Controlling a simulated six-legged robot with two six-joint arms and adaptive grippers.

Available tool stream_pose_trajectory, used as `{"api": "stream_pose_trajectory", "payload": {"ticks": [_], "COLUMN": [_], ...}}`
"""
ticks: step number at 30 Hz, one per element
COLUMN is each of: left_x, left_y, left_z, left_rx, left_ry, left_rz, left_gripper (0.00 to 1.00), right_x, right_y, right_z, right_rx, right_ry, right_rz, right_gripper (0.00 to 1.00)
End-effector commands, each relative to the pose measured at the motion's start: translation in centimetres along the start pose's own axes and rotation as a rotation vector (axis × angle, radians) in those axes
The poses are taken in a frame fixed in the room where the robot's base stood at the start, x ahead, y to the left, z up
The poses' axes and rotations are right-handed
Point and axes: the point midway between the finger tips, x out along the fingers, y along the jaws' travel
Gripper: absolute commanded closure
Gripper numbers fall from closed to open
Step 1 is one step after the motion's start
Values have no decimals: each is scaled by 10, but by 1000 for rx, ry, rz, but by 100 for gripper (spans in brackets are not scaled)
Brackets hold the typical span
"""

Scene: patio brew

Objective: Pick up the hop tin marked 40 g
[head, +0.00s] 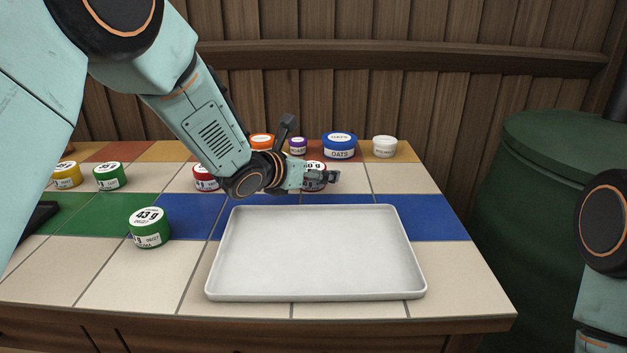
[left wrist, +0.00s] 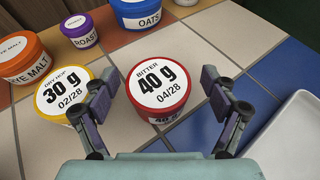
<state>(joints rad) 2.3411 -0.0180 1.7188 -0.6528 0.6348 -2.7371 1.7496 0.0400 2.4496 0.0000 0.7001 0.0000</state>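The red hop tin marked 40 g (left wrist: 158,85), with a white "BITTER" lid, stands upright in the middle of the left wrist view. My left gripper (left wrist: 158,88) is open, with one finger on each side of this tin and a visible gap at both sides. In the head view my left gripper (head: 324,178) is over the back half of the table, partly covering a red tin (head: 316,166). My right gripper is out of view.
A yellow 30 g tin (left wrist: 64,95) stands close left of the red one. Behind are an orange tub (left wrist: 22,58), a purple tub (left wrist: 80,29) and the blue oats tub (head: 340,145). An empty white tray (head: 315,293) lies in front. A green 43 g tin (head: 150,229) stands left.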

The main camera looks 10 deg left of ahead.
Motion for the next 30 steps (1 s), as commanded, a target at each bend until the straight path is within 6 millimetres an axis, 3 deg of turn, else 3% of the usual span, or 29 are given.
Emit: {"api": "stream_pose_trajectory", "payload": {"ticks": [8,27,30], "left_x": [2,4,4], "left_y": [2,0,0], "left_z": [1,2,2], "left_rx": [-1,-2,-2], "left_ry": [-1,0,-1], "left_rz": [1,2,2], "left_gripper": [16,70,74], "right_x": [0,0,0], "right_y": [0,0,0], "right_z": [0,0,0], "right_rx": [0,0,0], "right_ry": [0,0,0], "right_rz": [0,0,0], "right_gripper": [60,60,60]}}
